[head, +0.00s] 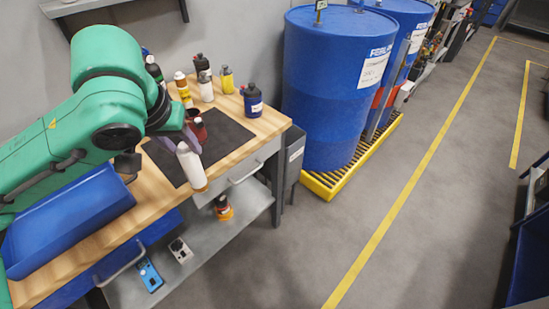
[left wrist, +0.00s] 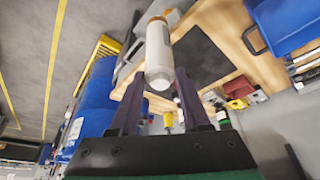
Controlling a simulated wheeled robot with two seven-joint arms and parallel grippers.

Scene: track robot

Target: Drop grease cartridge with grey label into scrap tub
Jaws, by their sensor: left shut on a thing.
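My left gripper (head: 179,142) is shut on a pale white-grey cartridge (head: 191,168) with an orange-brown end, held tilted above the front part of the bench's dark mat. The left wrist view shows the cartridge (left wrist: 158,50) between the two dark fingers (left wrist: 160,76), its orange end pointing away. Its label cannot be read. A blue open tub (head: 70,222) sits on the bench at the left, partly behind my green arm. It also seems to show in the left wrist view (left wrist: 285,25). I cannot tell whether it is the scrap tub. My right gripper is out of view.
Several bottles stand at the back of the wooden bench (head: 255,125), among them a dark blue one (head: 252,100). A red bottle (head: 200,130) stands on the dark mat (head: 225,138).

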